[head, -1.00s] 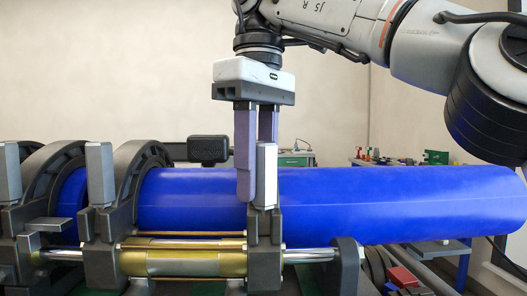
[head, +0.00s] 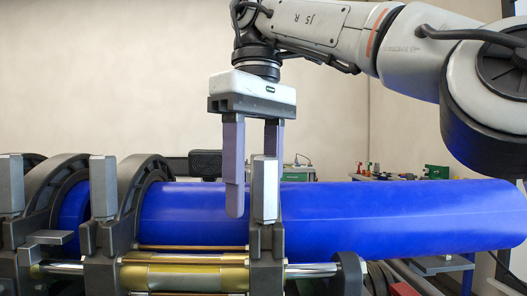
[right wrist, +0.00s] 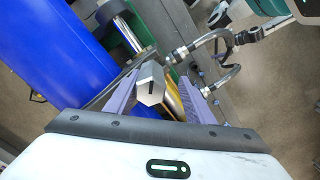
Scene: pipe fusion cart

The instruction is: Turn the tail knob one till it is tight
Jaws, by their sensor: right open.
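A grey, faceted upright knob (head: 264,190) stands on the rightmost dark clamp, in front of the blue pipe (head: 370,212). My right gripper (head: 251,190) points down at it with its purple-grey fingers apart. In the head view one finger is left of the knob, and the other passes behind it. In the right wrist view the knob (right wrist: 151,84) lies between the two open fingers (right wrist: 160,80), with a dark slot on its end. Contact with either finger cannot be told. The left gripper is not in view.
Two similar grey knobs (head: 104,188) (head: 10,186) stand further left beside dark ring clamps (head: 130,195). A brass cylinder (head: 185,274) with rods runs below. Hoses (right wrist: 228,65) hang close to the fingers in the wrist view. A bench with small items is behind the pipe.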

